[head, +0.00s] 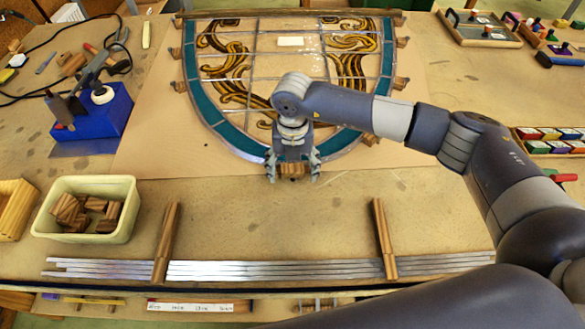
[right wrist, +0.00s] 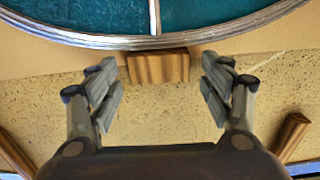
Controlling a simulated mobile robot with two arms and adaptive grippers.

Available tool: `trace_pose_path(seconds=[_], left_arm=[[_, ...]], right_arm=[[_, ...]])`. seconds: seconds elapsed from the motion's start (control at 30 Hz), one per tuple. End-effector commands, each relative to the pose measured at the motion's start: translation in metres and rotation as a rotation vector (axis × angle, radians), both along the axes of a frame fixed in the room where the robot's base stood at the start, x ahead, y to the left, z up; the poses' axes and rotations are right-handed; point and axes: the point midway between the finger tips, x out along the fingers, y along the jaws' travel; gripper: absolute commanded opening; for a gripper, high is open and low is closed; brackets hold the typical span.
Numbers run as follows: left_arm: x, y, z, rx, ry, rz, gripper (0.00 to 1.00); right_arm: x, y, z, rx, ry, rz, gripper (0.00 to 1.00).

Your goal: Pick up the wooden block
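A small striped wooden block (right wrist: 158,67) sits against the curved lead edge of the stained glass panel (right wrist: 92,39) in the right wrist view. In the head view the block (head: 292,170) shows between the fingers at the panel's bottom edge. My right gripper (right wrist: 160,88) is open, with its two fingers spread to either side of the block, apart from it in the wrist view. It also shows in the head view (head: 293,178), pointing down over the panel's lower rim. My left gripper is in neither view.
More wooden blocks (head: 178,87) stand around the panel. A cream bin (head: 88,233) holds several blocks at the left. Metal strips (head: 265,270) lie under two wooden bars (head: 384,239) at the front. A blue soldering station (head: 92,113) stands at the left.

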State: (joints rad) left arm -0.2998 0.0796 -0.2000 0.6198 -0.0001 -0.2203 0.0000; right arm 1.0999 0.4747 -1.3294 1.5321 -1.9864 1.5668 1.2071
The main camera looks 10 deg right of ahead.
Motion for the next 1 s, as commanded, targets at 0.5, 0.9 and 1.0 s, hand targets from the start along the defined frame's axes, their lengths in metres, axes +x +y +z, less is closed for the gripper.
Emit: trace_pose_path(seconds=[0.5,0.9,1.0], left_arm=[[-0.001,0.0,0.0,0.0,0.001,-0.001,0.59],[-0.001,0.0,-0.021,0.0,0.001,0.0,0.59],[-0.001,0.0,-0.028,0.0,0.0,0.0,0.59]], right_arm=[[0.0,0.0,0.001,0.0,0.0,0.0,0.34],[0.001,0.001,0.032,0.002,-0.005,0.001,0.34],[-0.006,0.019,0.034,0.002,0.0,0.007,0.34]])
